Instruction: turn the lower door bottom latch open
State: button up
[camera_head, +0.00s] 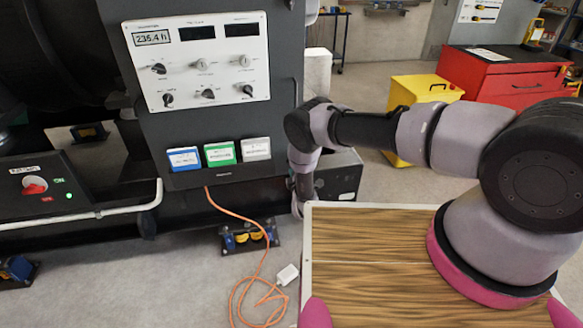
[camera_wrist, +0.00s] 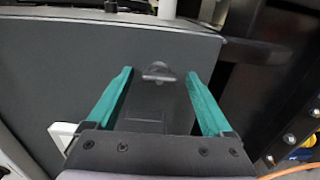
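In the wrist view, a dark grey panel, likely the lower door (camera_wrist: 55,75), fills much of the frame. A small grey latch (camera_wrist: 158,72) with a short, roughly crosswise handle and a rounded part above it sits on the panel. My gripper (camera_wrist: 160,76) is open, its two teal fingers pointing toward the panel on either side of the latch. The latch shows between the fingertips with gaps on both sides; I cannot tell the remaining depth. In the head view my gripper is hidden, and the latch is not visible.
A control cabinet (camera_head: 215,125) with meters and knobs stands beside my arm. An orange cable (camera_head: 262,262) runs down to a white plug (camera_head: 287,274) on the floor. A yellow box (camera_head: 425,90) and red tool cabinet (camera_head: 500,75) stand behind. A white bracket (camera_wrist: 65,132) is left of my gripper.

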jog(key=v, duration=1.1)
dwell(0.3)
